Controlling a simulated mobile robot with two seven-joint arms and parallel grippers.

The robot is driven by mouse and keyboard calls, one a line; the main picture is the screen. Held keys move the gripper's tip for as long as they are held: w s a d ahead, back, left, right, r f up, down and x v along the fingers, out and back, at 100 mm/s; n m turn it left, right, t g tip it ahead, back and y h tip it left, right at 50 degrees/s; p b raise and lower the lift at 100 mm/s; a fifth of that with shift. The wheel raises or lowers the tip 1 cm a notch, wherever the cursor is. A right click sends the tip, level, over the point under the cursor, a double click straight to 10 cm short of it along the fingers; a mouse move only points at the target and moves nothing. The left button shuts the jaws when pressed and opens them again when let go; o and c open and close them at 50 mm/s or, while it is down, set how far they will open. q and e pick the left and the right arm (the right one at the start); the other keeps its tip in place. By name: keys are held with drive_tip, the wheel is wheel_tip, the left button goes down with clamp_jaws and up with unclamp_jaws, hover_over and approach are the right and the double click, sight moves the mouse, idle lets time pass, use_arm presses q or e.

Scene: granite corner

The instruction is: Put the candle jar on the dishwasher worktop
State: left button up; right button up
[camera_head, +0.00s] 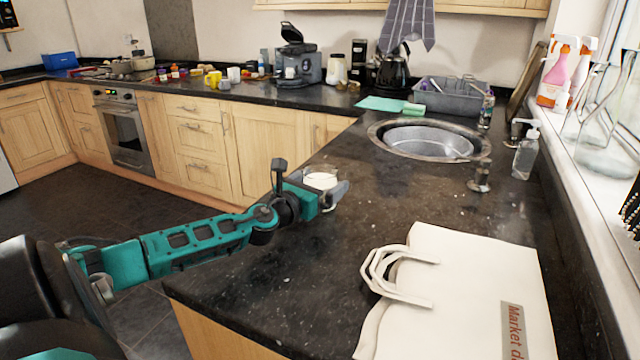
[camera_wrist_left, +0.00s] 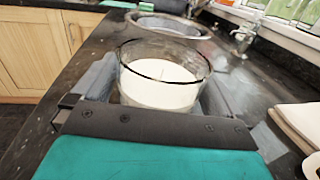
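The candle jar (camera_head: 320,181) is clear glass with white wax, upright at the left edge of the dark worktop (camera_head: 350,250). My left gripper (camera_head: 333,190) reaches it from the left, with one finger on each side. In the left wrist view the candle jar (camera_wrist_left: 160,88) fills the space between the grey fingers of the left gripper (camera_wrist_left: 160,92), with no clear gap, so it looks shut on the jar. The jar's base is partly hidden, and I cannot tell whether it rests on the stone. My right gripper is not in view.
A white shopping bag (camera_head: 470,285) lies on the near worktop. Behind are a round sink (camera_head: 428,142), a tap (camera_head: 480,178), a soap bottle (camera_head: 526,152) and a grey dish rack (camera_head: 455,98). The dark stone between jar, bag and sink is clear.

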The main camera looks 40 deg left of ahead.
use_arm(q)
drive_tip(key=s, duration=0.3)
drive_tip(key=s+d, duration=0.1)
drive_tip(key=s, duration=0.6)
drive_tip(key=shift+s+d, duration=0.1)
drive_tip(key=shift+d, duration=0.2)
drive_tip(key=shift+s+d+p, duration=0.15)
drive_tip(key=shift+s+p, duration=0.2)
drive_tip(key=shift+s, duration=0.45)
